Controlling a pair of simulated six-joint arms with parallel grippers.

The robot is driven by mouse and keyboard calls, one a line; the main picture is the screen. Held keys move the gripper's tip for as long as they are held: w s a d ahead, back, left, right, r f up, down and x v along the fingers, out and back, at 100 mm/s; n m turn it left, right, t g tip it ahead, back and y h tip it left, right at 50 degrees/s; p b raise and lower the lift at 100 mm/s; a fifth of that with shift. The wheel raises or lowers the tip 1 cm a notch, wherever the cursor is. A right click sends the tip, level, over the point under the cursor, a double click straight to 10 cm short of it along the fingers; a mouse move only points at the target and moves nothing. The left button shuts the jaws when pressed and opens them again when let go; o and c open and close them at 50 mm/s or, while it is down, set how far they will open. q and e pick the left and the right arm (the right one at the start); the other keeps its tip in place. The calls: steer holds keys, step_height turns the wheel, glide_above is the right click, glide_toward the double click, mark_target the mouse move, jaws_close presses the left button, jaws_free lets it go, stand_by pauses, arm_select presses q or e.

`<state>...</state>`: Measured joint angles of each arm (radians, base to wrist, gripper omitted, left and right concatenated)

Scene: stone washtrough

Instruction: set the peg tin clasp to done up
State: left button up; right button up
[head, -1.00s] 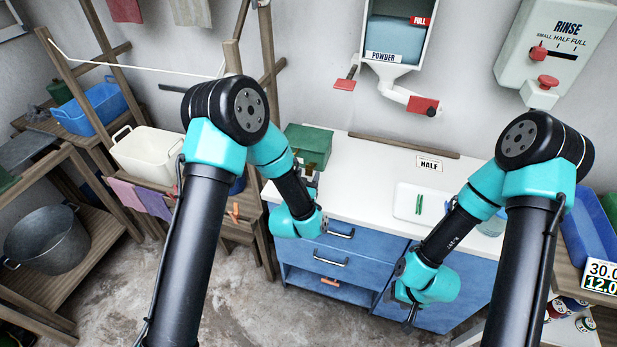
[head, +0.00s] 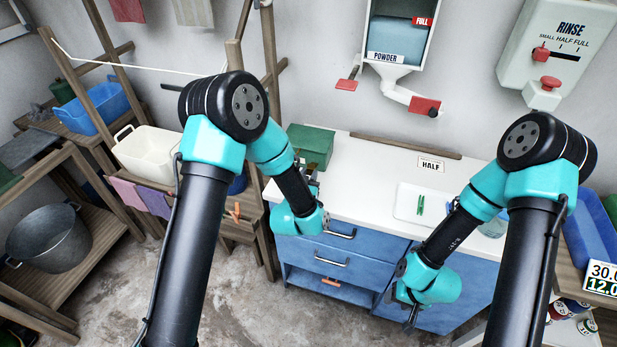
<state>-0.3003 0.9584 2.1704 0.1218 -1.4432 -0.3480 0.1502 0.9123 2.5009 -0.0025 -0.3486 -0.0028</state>
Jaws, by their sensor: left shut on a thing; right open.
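The peg tin looks to be the green box (head: 311,142) at the left end of the white counter. Its lid looks down, and its front is partly hidden by my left arm. My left gripper (head: 313,176) is at the front of the tin, shut on what looks like its clasp. The clasp is too small and too covered to tell how it is set. My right gripper (head: 411,318) is low in front of the blue drawers, open, apart from the tin and mostly hidden behind its own wrist.
The white counter (head: 365,178) is clear between the tin and a white tray (head: 407,204) with green pegs. A HALF card (head: 431,164) lies near the back. The powder hopper (head: 397,42) hangs above. Blue drawers (head: 330,262) are below the counter.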

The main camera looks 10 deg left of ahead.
mark_target(310, 165)
arm_select(q)
steer(key=shift+w+r+g+y, duration=0.15)
steer(key=shift+r+g, duration=0.4)
steer(key=shift+g, duration=0.2)
steer(key=shift+w+r+g+y, duration=0.15)
steer(key=shift+r+g, duration=0.35)
steer(key=shift+g, duration=0.25)
steer(key=shift+w+r+g+y, duration=0.2)
steer(key=shift+r+g, duration=0.15)
steer(key=shift+g, duration=0.25)
steer(key=shift+w+r+g+y, duration=0.2)
steer(key=shift+r+g, duration=0.1)
steer(key=shift+g, duration=0.3)
steer(key=shift+d+r+g, duration=0.1)
steer(key=shift+r+g, duration=0.05)
steer(key=shift+g, duration=0.25)
steer(key=o, duration=0.9)
steer(key=shift+d, duration=0.1)
steer(key=v, duration=1.7)
steer(key=shift+s+r, duration=0.1)
steer(key=shift+r, duration=0.15)
